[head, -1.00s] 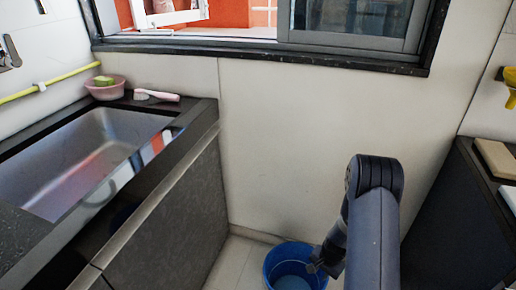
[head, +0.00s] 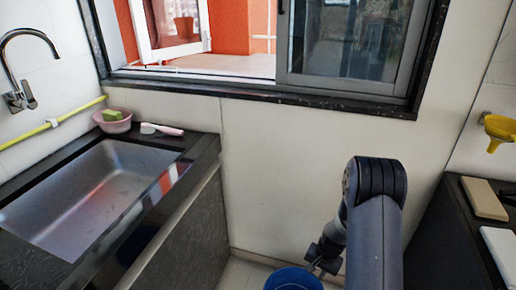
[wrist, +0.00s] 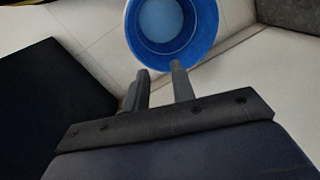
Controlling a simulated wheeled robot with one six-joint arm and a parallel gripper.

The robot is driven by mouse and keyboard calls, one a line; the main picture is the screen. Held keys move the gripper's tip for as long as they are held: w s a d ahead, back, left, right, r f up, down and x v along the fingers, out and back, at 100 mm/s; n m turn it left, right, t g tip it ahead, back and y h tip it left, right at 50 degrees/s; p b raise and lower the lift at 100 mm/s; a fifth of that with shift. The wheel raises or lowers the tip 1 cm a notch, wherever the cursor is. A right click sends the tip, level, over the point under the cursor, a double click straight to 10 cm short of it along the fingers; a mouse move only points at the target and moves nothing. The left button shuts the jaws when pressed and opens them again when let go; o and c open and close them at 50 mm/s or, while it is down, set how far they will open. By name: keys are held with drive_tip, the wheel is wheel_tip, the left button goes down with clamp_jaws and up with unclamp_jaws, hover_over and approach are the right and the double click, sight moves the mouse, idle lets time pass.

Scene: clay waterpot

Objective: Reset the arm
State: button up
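My gripper (head: 322,260) points down in the lower middle of the head view, at the end of my dark grey arm. In the wrist view my gripper (wrist: 160,72) shows two dark fingers with a gap between them and nothing held. A blue bucket (head: 292,279) is on the floor by the wall, partly cut off by the lower edge of the head view. In the wrist view the bucket (wrist: 200,47) lies just beyond the fingertips, and its near rim appears close to them. I cannot tell whether they touch.
A counter with a steel sink (head: 90,195) is on the left, with a tap (head: 22,80), a pink bowl (head: 115,123) and a brush (head: 162,130). A dark counter (head: 450,230) stands right of my arm. A yellow funnel (head: 500,130) hangs above it. A window (head: 350,40) is ahead.

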wheel_tip(320, 180, up, 22)
drive_tip(key=w+a+n+p, duration=0.1)
drive_tip(key=a+n+p, duration=0.1)
drive_tip(key=p, duration=1.1)
drive_tip(key=shift+w+a+n, duration=0.3)
drive_tip(key=shift+n, duration=0.2)
